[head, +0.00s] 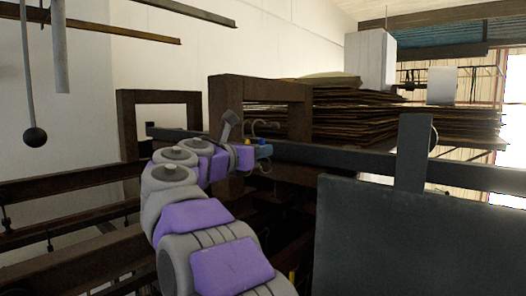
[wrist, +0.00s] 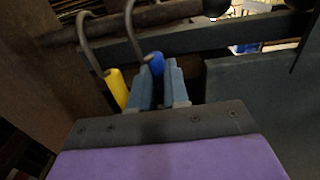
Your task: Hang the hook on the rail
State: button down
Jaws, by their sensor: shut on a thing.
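A hook with a blue handle (wrist: 157,62) is held between the fingers of my gripper (wrist: 161,72). Its grey curved metal rises in front of the dark rail (wrist: 185,40); I cannot tell whether it touches or goes over it. A second hook, with a yellow handle (wrist: 117,88), is just left of my gripper, its bend also overlapping the rail in the picture. In the head view my gripper (head: 257,151) is beside the long rail (head: 340,160), with the blue handle (head: 265,152) small at its tip. The gripper hides part of the blue handle.
A large dark panel (head: 420,240) stands at the right, with an upright (head: 412,150) crossing the rail. Brown frames (head: 225,95) stand behind the arm. Stacked flat sheets (head: 360,120) lie beyond the rail. A rod with a dark ball (head: 35,137) hangs at upper left.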

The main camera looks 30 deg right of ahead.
jog(key=shift+s+a+r+p, duration=0.15)
jog(key=shift+a+r+p, duration=0.25)
jog(key=shift+r+p, duration=0.3)
jog(key=shift+d, duration=0.15)
jog(key=shift+r, duration=0.25)
jog(key=shift+s+a+r+p, duration=0.15)
jog(key=shift+a+r+p, duration=0.15)
jog(key=shift+a, duration=0.25)
